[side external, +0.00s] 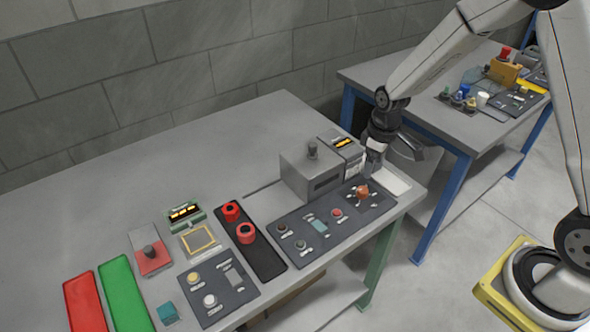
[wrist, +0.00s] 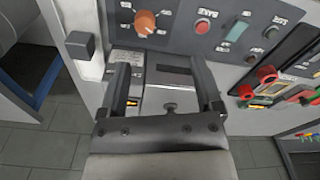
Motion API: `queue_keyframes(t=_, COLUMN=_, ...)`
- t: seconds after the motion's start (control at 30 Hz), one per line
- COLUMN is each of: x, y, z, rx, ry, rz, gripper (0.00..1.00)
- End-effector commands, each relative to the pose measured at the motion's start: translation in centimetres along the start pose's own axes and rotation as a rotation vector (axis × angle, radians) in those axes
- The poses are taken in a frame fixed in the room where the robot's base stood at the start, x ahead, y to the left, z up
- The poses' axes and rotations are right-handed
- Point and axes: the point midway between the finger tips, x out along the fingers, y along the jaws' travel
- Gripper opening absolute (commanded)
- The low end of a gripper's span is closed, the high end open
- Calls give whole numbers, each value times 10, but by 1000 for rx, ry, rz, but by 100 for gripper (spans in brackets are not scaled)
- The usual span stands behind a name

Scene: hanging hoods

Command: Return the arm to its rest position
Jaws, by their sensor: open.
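My gripper (side external: 372,168) is at the right end of the near table, above and beside the dark control panel (side external: 318,227). In the wrist view its two dark fingers (wrist: 161,68) stand wide apart with nothing held between them. An orange knob (side external: 362,191) sits on the panel close to the fingertips in the side view. In the wrist view the orange knob (wrist: 145,22) lies beyond the fingers, apart from them. A grey box (side external: 310,175) with a dark knob on top stands left of my gripper.
A small display unit (side external: 343,146) stands beside the grey box, close to my gripper. Red knobs (side external: 246,232), a green tray (side external: 126,293) and a red tray (side external: 85,302) lie farther left. A second table (side external: 425,107) with cluttered devices stands behind. The near table's back left is clear.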

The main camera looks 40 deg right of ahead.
Motion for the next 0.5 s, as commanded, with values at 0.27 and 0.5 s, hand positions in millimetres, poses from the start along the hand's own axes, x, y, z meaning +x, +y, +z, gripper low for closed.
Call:
queue_keyframes(t=0.27, x=-40, y=-36, z=34, rx=126, ry=69, rz=36, gripper=83)
queue_keyframes(t=0.5, x=-62, y=-65, z=69, rx=237, ry=131, rz=51, gripper=83)
